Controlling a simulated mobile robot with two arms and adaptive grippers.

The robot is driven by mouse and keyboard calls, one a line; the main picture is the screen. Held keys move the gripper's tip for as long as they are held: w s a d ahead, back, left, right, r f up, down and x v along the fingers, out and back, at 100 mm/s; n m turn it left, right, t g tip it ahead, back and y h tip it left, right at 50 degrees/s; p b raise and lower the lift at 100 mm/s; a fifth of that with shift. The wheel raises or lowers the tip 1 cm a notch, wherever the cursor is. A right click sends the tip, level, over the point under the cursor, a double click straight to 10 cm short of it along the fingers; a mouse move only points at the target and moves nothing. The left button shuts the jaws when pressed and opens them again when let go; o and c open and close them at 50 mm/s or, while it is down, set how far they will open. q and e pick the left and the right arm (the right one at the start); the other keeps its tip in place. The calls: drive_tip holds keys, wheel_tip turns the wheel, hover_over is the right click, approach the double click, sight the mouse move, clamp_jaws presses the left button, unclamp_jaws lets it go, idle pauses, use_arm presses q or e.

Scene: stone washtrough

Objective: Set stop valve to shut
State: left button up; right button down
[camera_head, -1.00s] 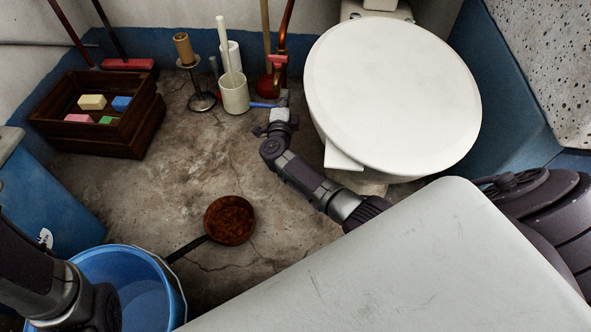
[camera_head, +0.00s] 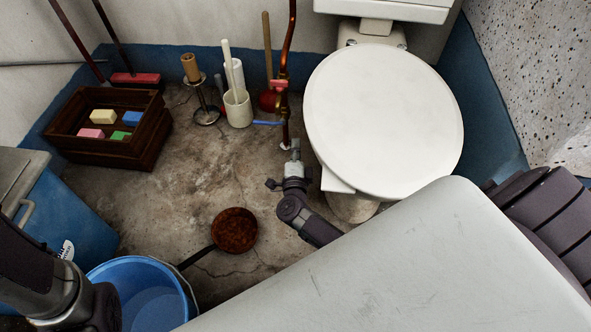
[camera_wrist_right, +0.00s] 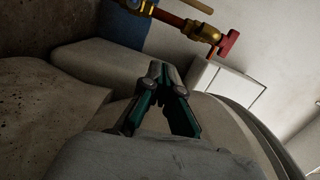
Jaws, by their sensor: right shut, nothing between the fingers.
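A copper pipe (camera_head: 291,40) runs down the back wall to the left of the toilet. It carries a red T-shaped handle (camera_head: 279,85) and, lower down, a blue lever (camera_head: 268,123) sticking out to the left. Which one is the stop valve is not marked. My right gripper (camera_head: 295,147) is shut and empty, below and slightly right of the blue lever, apart from both handles. In the right wrist view my gripper (camera_wrist_right: 160,72) is in front, with the red handle (camera_wrist_right: 229,44) on a brass fitting (camera_wrist_right: 201,31) beyond it. My left gripper is out of view.
The toilet (camera_head: 383,120) with closed lid stands right of the pipe. A white brush holder (camera_head: 238,110), a plunger (camera_head: 268,101) and a candlestick (camera_head: 205,112) stand left of it. A rusty pan (camera_head: 234,230) lies on the floor; a blue bucket (camera_head: 190,300) is at lower left.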

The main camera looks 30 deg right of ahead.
drive_tip(key=s+a+r+n+g+y+p, duration=0.1)
drive_tip(key=s+a+n+y+p, duration=0.3)
drive_tip(key=p, duration=0.6)
drive_tip(key=s+a+r+n+g+y+p, duration=0.1)
drive_tip(key=s+a+n+g+y+p, duration=0.1)
drive_tip(key=s+n+y+p, duration=0.3)
drive_tip(key=s+a+n+p, duration=0.1)
drive_tip(key=s+n+p, duration=0.3)
drive_tip(key=n+p, duration=0.2)
drive_tip(key=shift+s+a+r+p, duration=0.2)
drive_tip(key=shift+a+p, duration=0.1)
drive_tip(key=shift+a, duration=0.1)
